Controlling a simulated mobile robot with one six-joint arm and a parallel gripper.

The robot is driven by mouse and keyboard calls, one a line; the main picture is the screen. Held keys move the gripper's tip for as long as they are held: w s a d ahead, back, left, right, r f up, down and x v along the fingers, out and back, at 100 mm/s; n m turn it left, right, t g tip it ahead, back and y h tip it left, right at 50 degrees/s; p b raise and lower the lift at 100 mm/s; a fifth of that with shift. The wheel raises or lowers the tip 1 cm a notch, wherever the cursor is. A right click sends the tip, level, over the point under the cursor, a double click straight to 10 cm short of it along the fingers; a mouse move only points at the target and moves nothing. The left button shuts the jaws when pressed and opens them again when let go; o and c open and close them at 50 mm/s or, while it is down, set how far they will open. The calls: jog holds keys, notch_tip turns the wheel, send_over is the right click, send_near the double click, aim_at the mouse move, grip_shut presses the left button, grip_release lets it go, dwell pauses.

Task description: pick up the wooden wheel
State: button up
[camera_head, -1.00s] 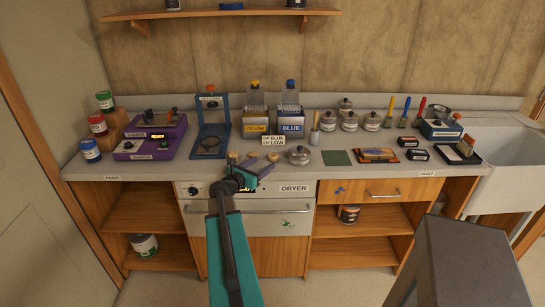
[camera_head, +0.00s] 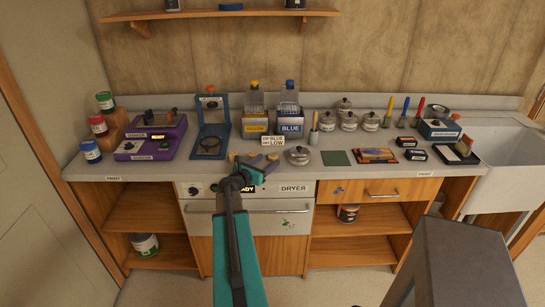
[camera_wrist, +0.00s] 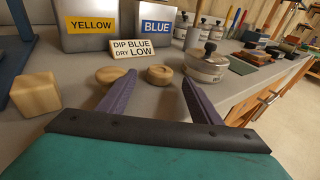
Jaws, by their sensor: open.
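Two round wooden wheels lie side by side on the grey counter in the wrist view: a left wheel (camera_wrist: 110,74) and a right wheel (camera_wrist: 160,74). The right wheel also shows in the head view (camera_head: 272,157), just past my gripper (camera_head: 258,164). In the wrist view my gripper (camera_wrist: 157,84) is open, with two purple fingers apart and nothing held. The right wheel lies ahead, between the lines of the fingers. The left wheel is beyond the left fingertip. Whether a finger touches either wheel cannot be told.
A wooden block (camera_wrist: 35,93) stands left of the fingers. A lidded metal pot (camera_wrist: 207,65) stands close on the right. Behind the wheels are a small sign (camera_wrist: 132,49) and the yellow (camera_wrist: 90,25) and blue (camera_wrist: 157,27) labelled tanks. The counter's front edge is below my gripper.

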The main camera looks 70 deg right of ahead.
jog(key=shift+p+x, duration=0.35)
jog(key=shift+x, duration=1)
jog(key=c, duration=1.1)
jog(key=shift+r, duration=0.15)
jog(key=shift+c, duration=0.2)
notch_tip(320, 180, up, 10)
jog(key=b, duration=0.1)
jog(key=shift+b, duration=0.4)
jog(key=shift+w, duration=0.15)
